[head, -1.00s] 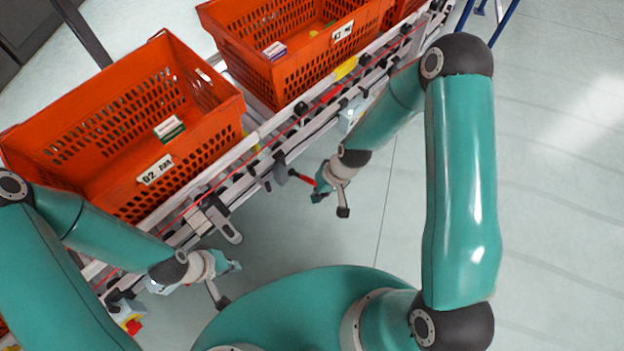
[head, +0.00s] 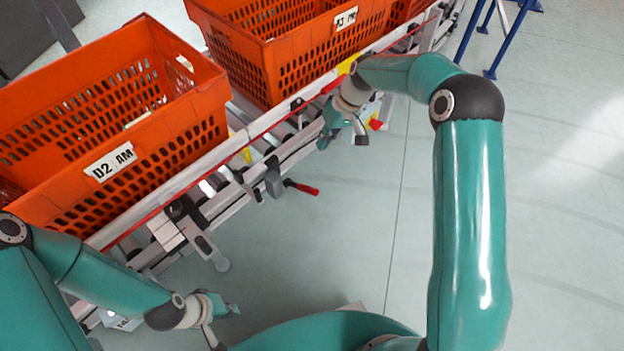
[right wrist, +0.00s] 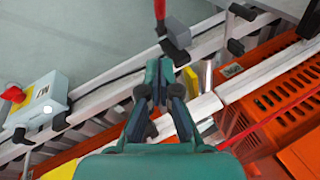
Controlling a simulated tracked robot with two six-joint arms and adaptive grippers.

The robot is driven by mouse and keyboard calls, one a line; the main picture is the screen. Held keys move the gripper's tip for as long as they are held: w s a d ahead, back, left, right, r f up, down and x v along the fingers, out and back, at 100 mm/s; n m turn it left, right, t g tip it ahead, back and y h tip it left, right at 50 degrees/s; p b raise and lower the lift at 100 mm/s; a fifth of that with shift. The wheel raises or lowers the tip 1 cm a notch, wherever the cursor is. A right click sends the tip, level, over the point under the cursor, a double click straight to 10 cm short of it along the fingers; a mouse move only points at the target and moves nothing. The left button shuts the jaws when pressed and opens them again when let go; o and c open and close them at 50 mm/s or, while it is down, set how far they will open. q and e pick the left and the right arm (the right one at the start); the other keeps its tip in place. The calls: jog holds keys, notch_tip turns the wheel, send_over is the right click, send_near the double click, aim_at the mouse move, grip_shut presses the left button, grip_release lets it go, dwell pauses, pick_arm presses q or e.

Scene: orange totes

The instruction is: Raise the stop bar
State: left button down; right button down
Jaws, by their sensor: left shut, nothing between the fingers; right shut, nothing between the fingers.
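A lever with a red handle (head: 302,187) sticks out from a grey block (head: 272,178) on the near side of the conveyor. I cannot tell for sure which part is the stop bar. A red-handled part (right wrist: 160,10) also shows at the top of the right wrist view, with a dark block below it. My right gripper (head: 345,142) is shut and empty, over the conveyor's near edge, beyond and right of the lever. Its closed fingers (right wrist: 160,78) show in the right wrist view. My left gripper (head: 225,318) is shut and empty at the lower left, apart from the lever.
Orange totes, one marked D2 (head: 180,150) and another behind it (head: 290,75), stand on the conveyor (head: 225,165). A box with a red button (right wrist: 40,103) is mounted at the rail. A pale flat arm (head: 207,250) juts outward.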

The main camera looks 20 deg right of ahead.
jog(key=b, duration=0.2)
send_near(301, 187)
notch_tip(301, 187, down, 3)
jog(key=w, duration=0.3)
jog(key=shift+s+a+f, duration=0.25)
jog(key=shift+s+f, duration=0.3)
jog(key=shift+s, duration=0.2)
jog(key=shift+s+a+f, duration=0.2)
jog(key=shift+s+f, duration=0.4)
jog(key=shift+s, duration=0.2)
jog(key=shift+d, duration=0.15)
